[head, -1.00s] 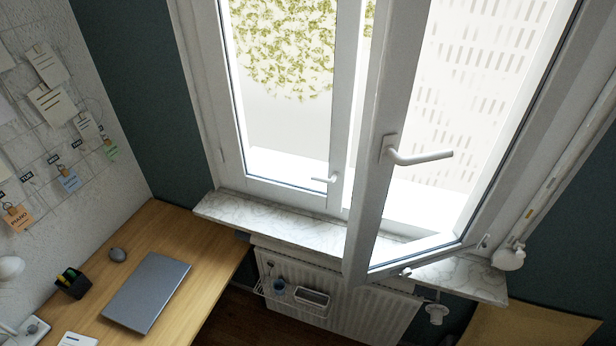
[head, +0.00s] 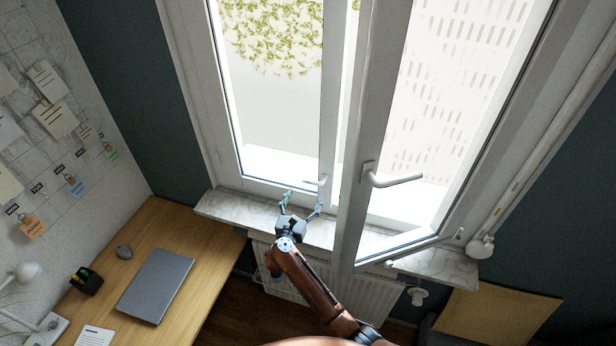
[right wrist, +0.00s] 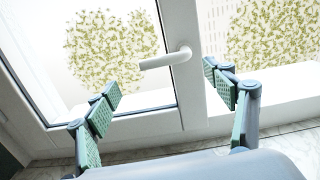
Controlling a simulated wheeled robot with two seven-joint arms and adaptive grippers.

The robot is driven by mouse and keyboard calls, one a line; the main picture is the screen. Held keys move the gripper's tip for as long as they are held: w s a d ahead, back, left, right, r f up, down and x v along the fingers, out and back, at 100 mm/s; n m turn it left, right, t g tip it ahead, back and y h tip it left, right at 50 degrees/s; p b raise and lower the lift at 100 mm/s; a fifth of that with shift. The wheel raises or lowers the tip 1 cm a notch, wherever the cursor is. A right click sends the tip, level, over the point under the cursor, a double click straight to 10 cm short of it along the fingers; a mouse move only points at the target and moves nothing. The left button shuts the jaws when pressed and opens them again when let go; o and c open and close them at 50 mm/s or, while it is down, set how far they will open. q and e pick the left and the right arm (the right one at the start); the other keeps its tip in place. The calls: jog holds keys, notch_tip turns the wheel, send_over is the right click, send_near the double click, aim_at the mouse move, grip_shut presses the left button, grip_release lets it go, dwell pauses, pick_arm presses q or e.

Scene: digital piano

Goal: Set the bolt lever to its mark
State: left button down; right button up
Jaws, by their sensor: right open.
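The bolt lever (head: 316,182) is a small white handle low on the left window sash, by the sash's right edge. In the right wrist view the lever (right wrist: 164,60) lies nearly level, its free end pointing left from a round base on the frame. My right gripper (head: 305,196) is open and empty just in front of and below the lever. In the right wrist view its green-padded fingers (right wrist: 162,82) stand apart, with the lever showing beyond and between them. I see no contact. No mark for the lever can be made out. My left gripper is not in view.
The right sash (head: 372,130) stands swung inward with its larger handle (head: 395,180), close right of my right gripper. The marble sill (head: 225,209) runs below. A radiator (head: 365,300) is under it. A desk with a laptop (head: 155,285) stands at the left.

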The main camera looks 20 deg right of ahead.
aim_at(311, 181)
jog(key=shift+m, duration=0.3)
jog(key=shift+b+x, duration=1.1)
jog(key=shift+x, duration=2.85)
jog(key=shift+r, duration=0.1)
jog(key=shift+s, duration=0.1)
jog(key=shift+c, duration=0.6)
